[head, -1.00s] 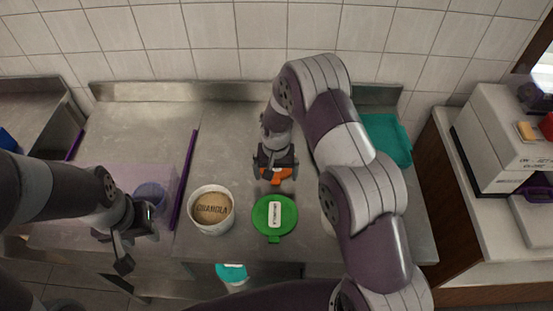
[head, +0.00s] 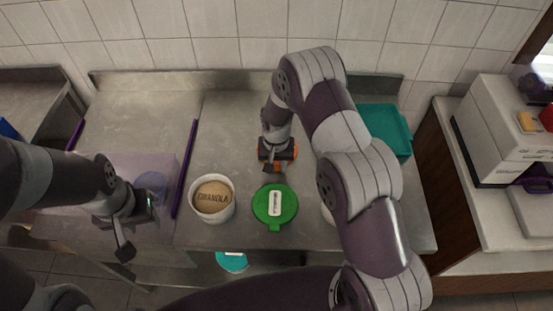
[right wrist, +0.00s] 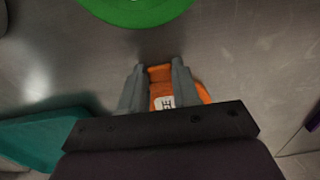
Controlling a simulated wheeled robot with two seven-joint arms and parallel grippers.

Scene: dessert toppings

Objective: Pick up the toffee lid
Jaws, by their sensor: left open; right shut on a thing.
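The toffee lid, an orange lid with a white label, is at my right gripper (head: 274,167). In the right wrist view, the orange lid (right wrist: 160,90) sits between the two grey fingers of my right gripper (right wrist: 158,70). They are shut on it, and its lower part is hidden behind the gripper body. Only part of its label shows, and I cannot tell whether it touches the counter. My left gripper (head: 135,226) is open and empty at the left, near the counter's front edge.
A green lid (head: 284,214) lies just in front of my right gripper. A white granola tub (head: 230,214) stands left of it. A purple bar (head: 185,170) lies farther left. A teal tray (head: 388,122) is at the back right. My right arm hides some counter.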

